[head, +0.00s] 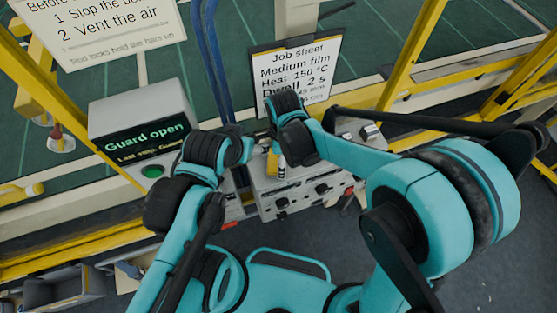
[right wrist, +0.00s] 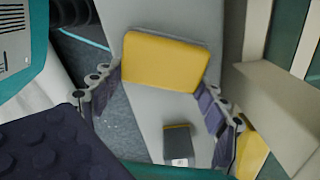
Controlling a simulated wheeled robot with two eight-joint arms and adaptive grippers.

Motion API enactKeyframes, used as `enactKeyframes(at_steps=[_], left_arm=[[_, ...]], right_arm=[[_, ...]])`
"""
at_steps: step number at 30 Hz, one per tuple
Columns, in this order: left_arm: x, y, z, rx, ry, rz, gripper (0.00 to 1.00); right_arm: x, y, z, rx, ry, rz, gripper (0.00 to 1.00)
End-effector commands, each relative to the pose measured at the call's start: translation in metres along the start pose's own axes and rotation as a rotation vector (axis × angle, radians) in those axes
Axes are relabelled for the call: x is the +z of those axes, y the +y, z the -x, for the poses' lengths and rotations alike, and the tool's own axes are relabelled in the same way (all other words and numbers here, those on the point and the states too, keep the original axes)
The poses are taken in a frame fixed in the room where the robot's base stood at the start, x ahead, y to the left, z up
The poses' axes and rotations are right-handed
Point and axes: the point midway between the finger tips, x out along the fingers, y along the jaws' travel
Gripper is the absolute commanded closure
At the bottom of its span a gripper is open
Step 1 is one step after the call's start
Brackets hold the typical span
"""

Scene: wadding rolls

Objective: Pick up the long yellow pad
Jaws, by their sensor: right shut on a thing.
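A yellow pad (right wrist: 165,62) sits between the fingertips of my right gripper (right wrist: 162,84) in the right wrist view, its broad face toward the camera. The gripper is shut on it, one finger at each side edge. In the head view a small yellow piece (head: 273,164) shows just below the right wrist; most of it and the right fingers are hidden by the arm. My left arm ends at the left of the grey panel in the head view; its gripper (head: 243,152) is mostly hidden behind its own wrist, so its opening cannot be told.
A grey control panel with knobs (head: 305,193) lies below both wrists. A job sheet (head: 312,62) stands behind. A "Guard open" box (head: 140,112) is at left. Yellow frame bars (head: 412,55) flank the area. A small grey block with a yellow top (right wrist: 178,145) lies below the pad.

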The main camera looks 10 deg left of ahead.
Motion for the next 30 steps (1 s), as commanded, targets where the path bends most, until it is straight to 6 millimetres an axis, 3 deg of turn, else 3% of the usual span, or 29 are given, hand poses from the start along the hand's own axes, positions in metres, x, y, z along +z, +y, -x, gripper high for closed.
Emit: enactKeyframes(at_steps=[7,12,22,30], left_arm=[[-0.002,0.000,0.002,0.000,0.000,0.000,0.33],[-0.005,0.000,0.007,0.000,0.000,0.000,0.33],[-0.010,0.000,0.014,0.000,0.000,0.000,0.33],[-0.012,0.000,0.017,0.000,0.000,0.000,0.33]], right_arm=[[0.000,0.000,0.014,0.000,0.000,0.000,0.61],[0.000,0.000,0.045,0.000,0.000,0.000,0.61],[-0.068,0.037,0.087,0.000,0.000,-0.004,0.61],[-0.098,0.054,0.107,0.000,0.000,-0.002,0.61]])
